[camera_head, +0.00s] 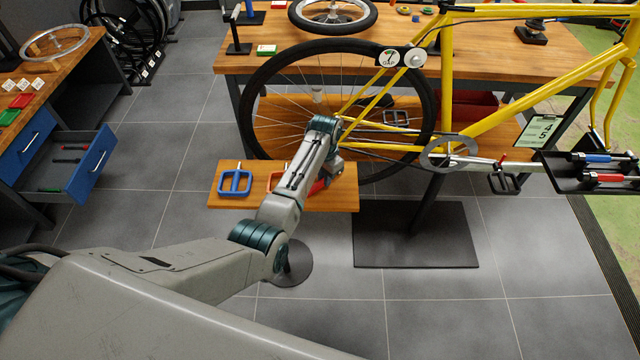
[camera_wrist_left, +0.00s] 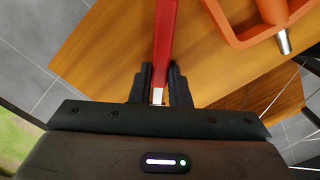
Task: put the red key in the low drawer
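The red key shows in the left wrist view (camera_wrist_left: 164,40) as a long red bar with a silver end, and partly in the head view (camera_head: 317,187) over the small wooden bench (camera_head: 230,202). My left gripper (camera_wrist_left: 160,80) has a finger against each side of the bar and looks shut on it. In the head view its fingers are mostly hidden behind my wrist. The low drawer (camera_head: 92,166) stands open at the left, blue front, with a few red, dark and green tools inside. My right gripper is not in view.
An orange-red pedal (camera_wrist_left: 258,32) lies beside the key, and a blue pedal (camera_head: 235,184) at the bench's left. The yellow bicycle's rear wheel (camera_head: 248,115) is just behind my left arm. The upper drawer (camera_head: 27,147) is closed. Clear floor lies between bench and drawer.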

